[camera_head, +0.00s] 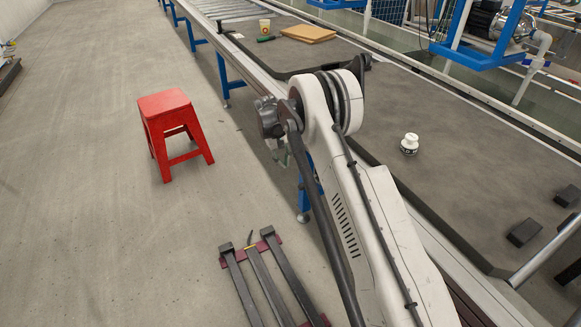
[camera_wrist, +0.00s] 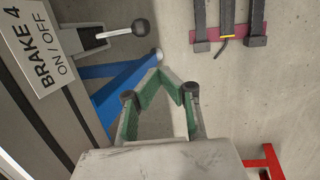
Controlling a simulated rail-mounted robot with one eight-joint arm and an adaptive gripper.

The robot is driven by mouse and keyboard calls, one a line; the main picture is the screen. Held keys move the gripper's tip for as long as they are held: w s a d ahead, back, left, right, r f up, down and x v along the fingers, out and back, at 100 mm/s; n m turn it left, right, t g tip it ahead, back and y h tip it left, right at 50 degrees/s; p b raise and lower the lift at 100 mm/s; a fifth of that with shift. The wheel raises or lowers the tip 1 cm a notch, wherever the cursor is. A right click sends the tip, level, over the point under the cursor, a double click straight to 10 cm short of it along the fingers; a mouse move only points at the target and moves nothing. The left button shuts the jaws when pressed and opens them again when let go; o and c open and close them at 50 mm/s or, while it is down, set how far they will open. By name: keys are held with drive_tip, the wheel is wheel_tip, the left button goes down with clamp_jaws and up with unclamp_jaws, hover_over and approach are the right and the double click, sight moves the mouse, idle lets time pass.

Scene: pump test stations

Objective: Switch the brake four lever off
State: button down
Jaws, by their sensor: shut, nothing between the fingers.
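In the wrist view, the brake four lever (camera_wrist: 119,32) is a short light metal rod ending in a black ball knob. It sticks out to the right from a slotted metal bracket beside a white sign (camera_wrist: 45,45) reading "BRAKE 4 ON/OFF". My gripper (camera_wrist: 160,73) has green fingers that come together at the tips with nothing between them. In that picture it is below and a little right of the knob, apart from the lever. In the head view my arm hides the lever, and the gripper is mostly hidden behind my arm.
A red stool (camera_head: 170,120) stands on the open floor at left. Dark forks (camera_head: 262,270) lie on the floor near the conveyor. A white jar (camera_head: 409,144) and black blocks (camera_head: 524,232) are on the conveyor top.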

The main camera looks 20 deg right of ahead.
drive_tip(key=a+r+p, duration=0.2)
drive_tip(key=a+r, duration=0.4)
drive_tip(key=shift+a+r, duration=0.15)
drive_tip(key=shift+r, duration=0.2)
drive_tip(key=s+d+r+t+y, duration=0.1)
drive_tip(key=s+r, duration=0.5)
drive_tip(key=r, duration=0.3)
drive_tip(key=s+d+r+m+t, duration=0.1)
drive_tip(key=s+d+r+t, duration=0.1)
drive_tip(key=s+r, duration=0.6)
drive_tip(key=s+d+r+t+y, duration=0.1)
drive_tip(key=s+r, duration=0.3)
drive_tip(key=r, duration=0.7)
drive_tip(key=s+d+r+t, duration=0.1)
drive_tip(key=s+r, duration=0.1)
drive_tip(key=s, duration=0.6)
drive_tip(key=s+d+r+t, duration=0.1)
drive_tip(key=s+r, duration=0.2)
drive_tip(key=s, duration=0.5)
drive_tip(key=s+f+m+t, duration=0.1)
drive_tip(key=s+f+t, duration=0.3)
drive_tip(key=s, duration=1)
wheel_tip(320, 180, up, 12)
drive_tip(key=g+p, duration=0.1)
drive_tip(key=p, duration=1.1)
drive_tip(key=shift+w+y+p, duration=0.15)
drive_tip(key=shift+y+p, duration=0.15)
drive_tip(key=shift+p, duration=0.1)
